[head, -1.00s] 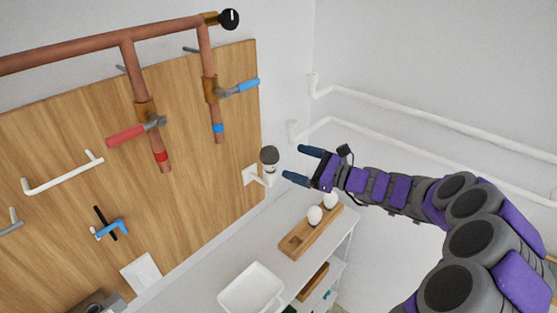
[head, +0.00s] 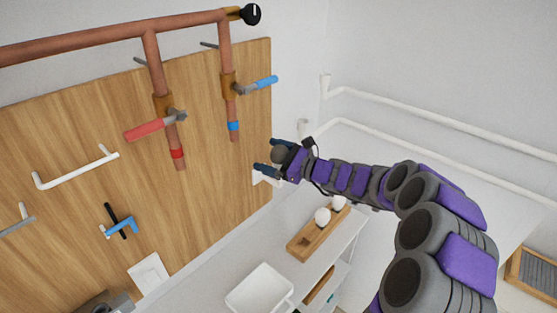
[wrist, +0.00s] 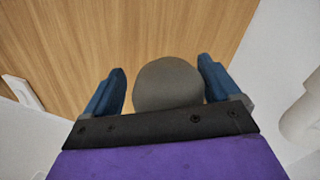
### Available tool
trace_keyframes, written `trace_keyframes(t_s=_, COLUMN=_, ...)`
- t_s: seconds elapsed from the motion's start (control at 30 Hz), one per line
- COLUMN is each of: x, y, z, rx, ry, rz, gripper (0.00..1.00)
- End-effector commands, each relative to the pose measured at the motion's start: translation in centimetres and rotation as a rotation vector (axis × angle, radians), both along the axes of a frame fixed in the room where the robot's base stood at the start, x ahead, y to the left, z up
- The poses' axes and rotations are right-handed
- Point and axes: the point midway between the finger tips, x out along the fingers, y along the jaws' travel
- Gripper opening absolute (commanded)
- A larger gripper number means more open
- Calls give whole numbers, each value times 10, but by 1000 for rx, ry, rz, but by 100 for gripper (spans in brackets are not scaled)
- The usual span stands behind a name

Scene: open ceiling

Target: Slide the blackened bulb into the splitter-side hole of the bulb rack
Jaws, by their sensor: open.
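The blackened bulb (head: 279,155) is dark grey and round, at the white wall socket (head: 263,177) by the right edge of the wooden board. My gripper (head: 268,155) is open, with its two blue fingers on either side of the bulb. In the wrist view the bulb (wrist: 168,84) lies between the fingers, with a visible gap on each side. The wooden bulb rack (head: 322,238) is below, on the white shelf. It holds two white bulbs (head: 322,215) toward its far end, and an empty square hole shows at its near-left end.
A white tray (head: 259,290) stands left of the rack. Copper pipes with a red-handled valve (head: 147,130) and a blue-handled valve (head: 262,83) run along the wooden board (head: 210,190). White pipes (head: 430,125) cross the right wall. The space above the rack is clear.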

Motion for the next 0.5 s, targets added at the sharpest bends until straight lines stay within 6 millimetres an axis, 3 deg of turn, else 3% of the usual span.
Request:
trace_keyframes(t_s=0.07, x=1, y=-7, z=1, rx=4, ry=0, rz=-3, gripper=88)
trace_keyframes(t_s=0.3, x=1, y=-18, z=2, rx=12, ry=0, rz=-4, gripper=65)
trace_keyframes(t_s=0.5, x=1, y=-9, z=1, rx=5, ry=0, rz=-3, gripper=46)
